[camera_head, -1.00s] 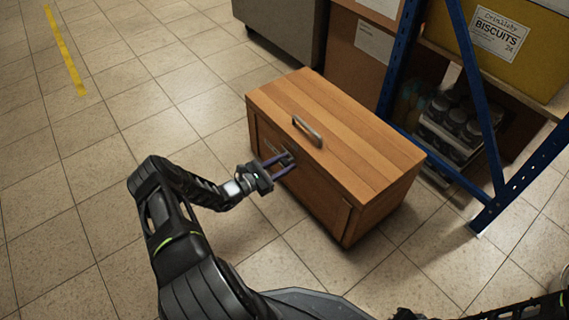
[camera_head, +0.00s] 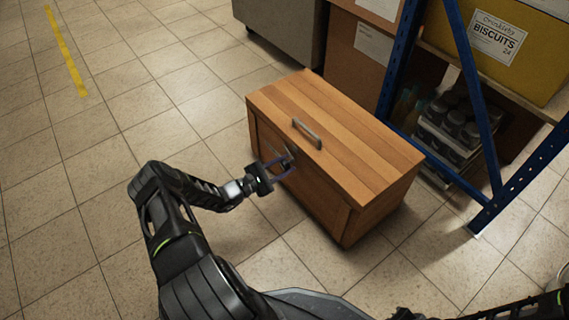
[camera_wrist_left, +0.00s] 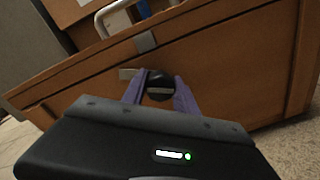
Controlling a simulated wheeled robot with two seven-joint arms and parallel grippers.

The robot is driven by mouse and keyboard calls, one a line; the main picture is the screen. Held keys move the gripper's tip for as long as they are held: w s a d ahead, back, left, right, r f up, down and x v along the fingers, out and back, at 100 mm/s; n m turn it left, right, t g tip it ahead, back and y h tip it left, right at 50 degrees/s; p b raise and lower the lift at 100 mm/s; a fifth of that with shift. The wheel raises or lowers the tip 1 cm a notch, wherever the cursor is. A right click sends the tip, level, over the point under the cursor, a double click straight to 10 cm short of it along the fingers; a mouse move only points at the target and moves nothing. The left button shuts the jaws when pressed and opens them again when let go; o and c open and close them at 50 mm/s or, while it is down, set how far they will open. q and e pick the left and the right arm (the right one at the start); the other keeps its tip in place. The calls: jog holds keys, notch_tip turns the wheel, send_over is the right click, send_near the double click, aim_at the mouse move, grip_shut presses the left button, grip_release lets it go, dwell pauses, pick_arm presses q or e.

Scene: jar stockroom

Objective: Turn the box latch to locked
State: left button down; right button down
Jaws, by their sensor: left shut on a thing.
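The wooden box (camera_head: 345,140) stands on the tiled floor, with a grey handle (camera_head: 307,133) on its lid. My left gripper (camera_head: 284,163) is at the box's front, near its upper left part. In the left wrist view, its two purple fingers (camera_wrist_left: 160,92) are on either side of the round black latch knob (camera_wrist_left: 160,78) and shut on it. A pale line crosses the knob's lower face. A small pale plate (camera_wrist_left: 128,73) lies just left of the knob. In the head view the fingers largely hide the latch.
A blue-framed shelf (camera_head: 470,110) stands close behind and right of the box, with a yellow biscuits box (camera_head: 535,45) and dark-lidded jars (camera_head: 455,125). A grey cabinet (camera_head: 282,30) stands at the back. The floor on the left is clear.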

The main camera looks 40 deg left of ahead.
pick_arm(q)
jog(key=m+p, duration=0.1)
jog(key=m, duration=0.2)
jog(key=shift+m, duration=0.3)
jog(key=m+p, duration=0.1)
jog(key=m, duration=0.1)
jog(key=shift+m, duration=0.3)
jog(key=m+p, duration=0.1)
jog(key=m, duration=0.2)
jog(key=shift+d+y+p, duration=0.1)
jog(key=shift+y+p, duration=0.2)
jog(key=shift+p, duration=0.1)
jog(key=shift+m+p, duration=0.5)
jog(key=shift+m, duration=1.1)
jog(key=c, duration=1)
grip_release()
jog(key=shift+o, duration=0.2)
jog(key=shift+s, duration=0.1)
